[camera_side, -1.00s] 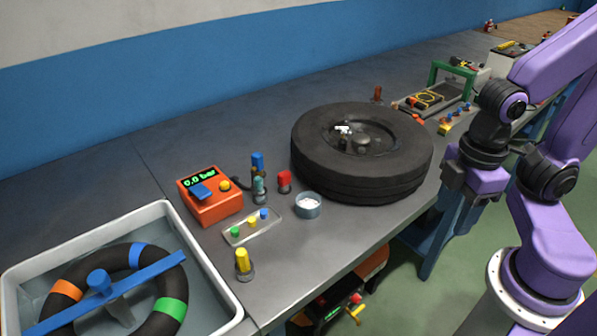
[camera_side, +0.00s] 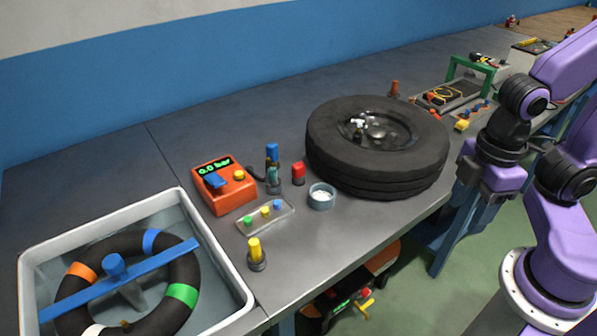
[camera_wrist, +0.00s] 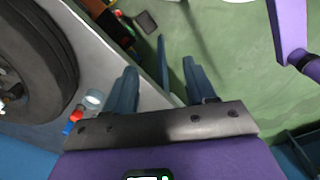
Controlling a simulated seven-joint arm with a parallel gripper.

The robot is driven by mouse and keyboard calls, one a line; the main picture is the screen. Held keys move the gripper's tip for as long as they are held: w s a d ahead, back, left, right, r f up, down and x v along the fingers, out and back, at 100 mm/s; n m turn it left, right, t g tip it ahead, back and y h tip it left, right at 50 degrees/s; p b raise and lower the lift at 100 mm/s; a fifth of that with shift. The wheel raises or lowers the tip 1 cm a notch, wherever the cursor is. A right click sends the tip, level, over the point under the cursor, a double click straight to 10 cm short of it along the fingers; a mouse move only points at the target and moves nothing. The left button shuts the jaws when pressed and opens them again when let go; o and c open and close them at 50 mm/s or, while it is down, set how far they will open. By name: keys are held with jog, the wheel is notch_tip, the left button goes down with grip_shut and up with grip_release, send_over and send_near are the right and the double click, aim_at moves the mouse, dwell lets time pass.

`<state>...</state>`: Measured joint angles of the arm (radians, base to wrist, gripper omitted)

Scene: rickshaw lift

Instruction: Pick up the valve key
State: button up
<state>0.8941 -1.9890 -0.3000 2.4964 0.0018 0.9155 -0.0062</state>
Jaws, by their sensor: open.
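I cannot tell for sure which item is the valve key. Small capped pieces stand on the bench: a yellow one (camera_side: 255,252), a red one (camera_side: 298,174), a blue one (camera_side: 272,153) and a teal one (camera_side: 273,178). A small pale metal piece (camera_side: 358,122) shows in the hub of the black tyre (camera_side: 340,160). My gripper (camera_wrist: 160,72) is open and empty in the wrist view. It hangs off the bench's front edge, right of the tyre, with green floor below. Its fingertips are hard to make out in the side view.
An orange gauge box (camera_side: 225,195), a tray with small caps (camera_side: 247,222) and a grey cup (camera_side: 322,197) stand left of the tyre. A white water tub (camera_side: 235,290) is at the left. A green frame (camera_side: 452,72) stands at the back right. The bench behind the gauge box is clear.

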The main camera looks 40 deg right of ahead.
jog(key=w+a+r+n, duration=0.1)
jog(key=w+a+r, duration=0.1)
jog(key=w+a, duration=0.5)
jog(key=n, duration=0.4)
send_over(299, 164)
notch_tip(299, 164, down, 3)
jog(key=f, duration=1.1)
jog(key=shift+w+f, duration=0.2)
jog(key=shift+f, duration=0.2)
jog(key=shift+s+f, duration=0.2)
jog(key=shift+f, duration=2.55)
jog(key=c, duration=0.9)
